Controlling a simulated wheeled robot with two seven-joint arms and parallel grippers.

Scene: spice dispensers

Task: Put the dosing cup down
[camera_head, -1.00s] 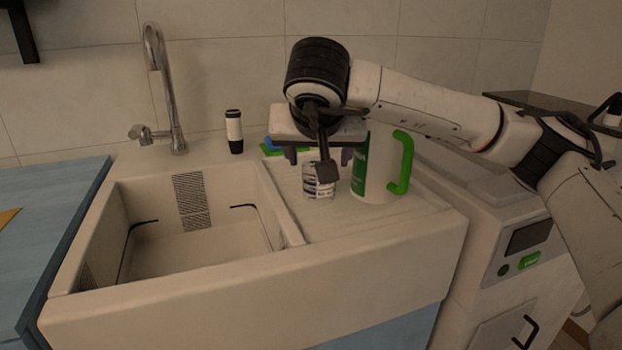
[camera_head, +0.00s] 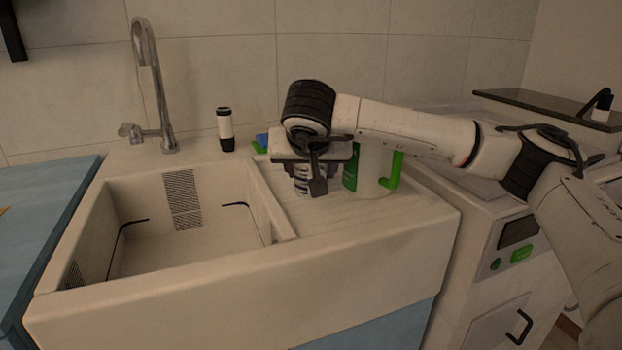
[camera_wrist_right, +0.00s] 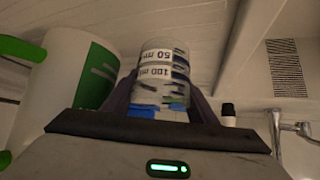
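The dosing cup (camera_head: 301,187) is a small clear cup with volume markings, on the ribbed drainboard right of the sink basin. Whether its base touches the surface is hard to tell. In the right wrist view the cup (camera_wrist_right: 162,75) stands between my two dark fingers, with labels for 50 and 100 ml and blue marks. My right gripper (camera_wrist_right: 163,95) appears closed against both sides of it. In the head view the right gripper (camera_head: 308,172) is directly above and around the cup, hiding its upper part. My left gripper is not in view.
A white pitcher with a green handle (camera_head: 392,170) stands close to the right of the cup. A black-and-white dispenser (camera_head: 226,130) and a blue-and-green item (camera_head: 261,142) are at the back. The sink basin (camera_head: 190,232) opens to the left, with a tall faucet (camera_head: 160,90).

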